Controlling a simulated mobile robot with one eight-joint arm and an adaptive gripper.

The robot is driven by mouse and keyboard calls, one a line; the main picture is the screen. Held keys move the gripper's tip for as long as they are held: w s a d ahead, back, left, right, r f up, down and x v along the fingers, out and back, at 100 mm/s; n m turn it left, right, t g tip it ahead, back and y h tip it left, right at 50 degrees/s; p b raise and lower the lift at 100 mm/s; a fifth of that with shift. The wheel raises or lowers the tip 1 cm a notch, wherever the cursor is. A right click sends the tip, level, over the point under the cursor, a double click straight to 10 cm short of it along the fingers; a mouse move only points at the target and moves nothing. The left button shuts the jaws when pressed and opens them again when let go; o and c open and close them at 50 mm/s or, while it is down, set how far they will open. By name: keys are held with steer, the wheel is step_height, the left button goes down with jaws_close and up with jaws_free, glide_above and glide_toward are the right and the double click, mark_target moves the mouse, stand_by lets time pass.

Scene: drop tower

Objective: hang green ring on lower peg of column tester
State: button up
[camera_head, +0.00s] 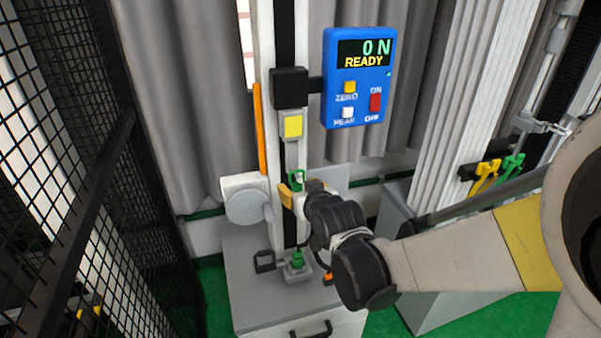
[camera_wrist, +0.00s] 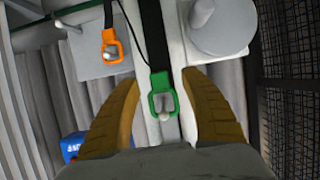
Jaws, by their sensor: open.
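The green ring (camera_wrist: 153,104) is between the fingers of my gripper (camera_wrist: 162,108) in the wrist view. It is a rounded green loop with a grey peg-like end showing inside its opening. The tan fingers are open, one on each side, with gaps to the ring. In the head view my gripper (camera_head: 293,197) is at the column tester (camera_head: 265,60), by a green piece (camera_head: 297,176) that looks like this ring. Another green piece (camera_head: 297,258) sits lower, on a grey block at the base. Which peg is the lower one I cannot tell.
An orange ring (camera_wrist: 105,38) hangs at a peg beside the column. A blue display (camera_head: 358,78) reads 0 N, READY. A round grey part (camera_head: 246,205) sits left of the column. Black mesh fencing (camera_head: 70,150) stands at left; yellow and green clamps (camera_head: 485,177) are at right.

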steer(key=shift+w+a+f, duration=0.1)
steer(key=shift+w+f, duration=0.05)
steer(key=shift+w, duration=0.2)
jaws_close()
steer(key=c, duration=0.9)
jaws_free()
steer(key=shift+r, duration=0.45)
steer(key=shift+s, duration=0.1)
steer(key=shift+s+d+p, duration=0.1)
steer(key=shift+s+d, duration=0.15)
steer(key=shift+s, duration=0.65)
steer(key=shift+s+d+p, duration=0.15)
steer(key=shift+s+d, duration=0.15)
steer(key=shift+s, duration=0.6)
steer(key=shift+s+d+p, duration=0.1)
steer(key=shift+s+d, duration=0.15)
steer(key=shift+s, duration=0.65)
